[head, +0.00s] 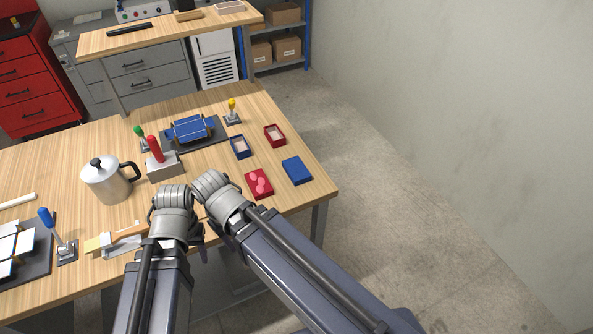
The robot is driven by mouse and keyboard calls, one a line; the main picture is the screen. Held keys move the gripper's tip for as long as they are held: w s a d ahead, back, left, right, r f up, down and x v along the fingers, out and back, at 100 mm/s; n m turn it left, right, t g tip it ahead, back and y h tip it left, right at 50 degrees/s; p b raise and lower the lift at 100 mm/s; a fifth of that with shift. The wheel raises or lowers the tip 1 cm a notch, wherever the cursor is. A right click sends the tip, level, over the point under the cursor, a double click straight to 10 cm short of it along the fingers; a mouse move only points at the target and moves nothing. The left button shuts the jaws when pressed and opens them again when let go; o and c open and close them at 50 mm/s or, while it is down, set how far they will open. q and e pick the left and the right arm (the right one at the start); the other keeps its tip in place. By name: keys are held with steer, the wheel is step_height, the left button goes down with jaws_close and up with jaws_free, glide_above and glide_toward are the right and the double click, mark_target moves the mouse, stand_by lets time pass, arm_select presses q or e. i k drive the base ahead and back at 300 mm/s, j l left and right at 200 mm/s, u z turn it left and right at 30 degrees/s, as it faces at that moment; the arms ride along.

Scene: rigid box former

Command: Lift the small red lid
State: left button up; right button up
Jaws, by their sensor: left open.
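A small flat red piece with pink rounded shapes on it (259,184) lies near the table's right edge; it looks like the red lid, though I cannot be sure. A small open red box (275,135) with a pale inside stands behind it. My left gripper (199,232) is open, low over the front of the table, to the left of the red piece and apart from it; its fingers are mostly hidden by my arms. My right arm's wrist is beside it, left of the red piece, and its fingers are hidden.
A blue lid (296,170) and an open blue box (240,146) lie near the red ones. A blue piece sits on the former (188,130). The table's right edge is close.

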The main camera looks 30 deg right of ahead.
mark_target(261, 187)
steer(key=l, duration=0.65)
steer(key=k+l, duration=0.15)
steer(key=l, duration=1.15)
steer(key=k+u, duration=0.05)
